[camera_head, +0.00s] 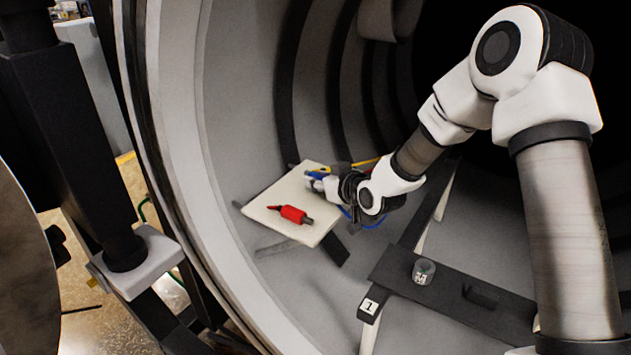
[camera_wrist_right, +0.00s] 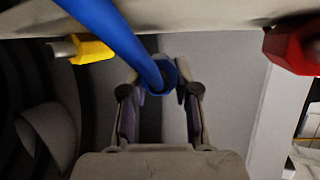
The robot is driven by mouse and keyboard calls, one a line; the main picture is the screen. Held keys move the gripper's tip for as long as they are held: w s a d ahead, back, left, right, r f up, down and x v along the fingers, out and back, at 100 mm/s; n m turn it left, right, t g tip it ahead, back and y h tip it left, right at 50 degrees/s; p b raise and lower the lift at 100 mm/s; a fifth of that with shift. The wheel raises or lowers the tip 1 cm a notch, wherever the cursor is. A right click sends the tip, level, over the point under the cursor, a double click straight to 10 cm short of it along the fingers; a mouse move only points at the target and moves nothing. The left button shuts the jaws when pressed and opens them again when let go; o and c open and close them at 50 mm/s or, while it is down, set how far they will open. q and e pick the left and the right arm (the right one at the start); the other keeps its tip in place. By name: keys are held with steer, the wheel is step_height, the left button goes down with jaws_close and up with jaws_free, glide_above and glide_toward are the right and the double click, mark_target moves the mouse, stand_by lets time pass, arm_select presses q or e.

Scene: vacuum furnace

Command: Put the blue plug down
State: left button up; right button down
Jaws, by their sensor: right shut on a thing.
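The blue plug (camera_wrist_right: 163,76) is between the fingertips of my right gripper (camera_wrist_right: 160,90) in the wrist view, with a thick blue cable running up from it. In the head view the right gripper (camera_head: 330,184) is at the far right part of a pale board (camera_head: 277,190), and a bit of the blue plug (camera_head: 317,174) shows beside it. The fingers are shut on the plug. The wrist view shows the board's edge (camera_wrist_right: 225,14) close by; I cannot tell whether the plug touches the board. My left gripper is not in view.
A red plug (camera_head: 291,214) lies on the board's near part. A yellow plug (camera_wrist_right: 90,48) is left of the gripper in the wrist view. The round furnace wall (camera_head: 235,120) surrounds the board. A small cylinder (camera_head: 424,271) stands on a dark plate (camera_head: 455,295) at the lower right.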

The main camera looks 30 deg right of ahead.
steer(key=shift+s+a+f+b, duration=0.15)
steer(key=shift+f+b, duration=0.1)
steer(key=shift+f, duration=0.3)
steer(key=shift+s+d+f+b, duration=0.1)
steer(key=shift+s+f+b, duration=0.1)
steer(key=shift+f, duration=0.35)
steer(key=shift+w+a, duration=0.15)
steer(key=shift+a, duration=0.1)
steer(key=shift+w+f, duration=0.1)
steer(key=shift+w, duration=0.2)
steer(key=c, duration=1.1)
jaws_free()
steer(key=shift+c, duration=0.2)
steer(key=shift+o, duration=1.4)
steer(key=shift+d, duration=0.15)
steer(key=shift+s, duration=0.3)
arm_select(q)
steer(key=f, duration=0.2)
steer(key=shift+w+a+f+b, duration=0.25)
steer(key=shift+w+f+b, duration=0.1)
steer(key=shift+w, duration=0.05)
arm_select(e)
steer(key=v, duration=1.2)
steer(key=shift+w, duration=0.15)
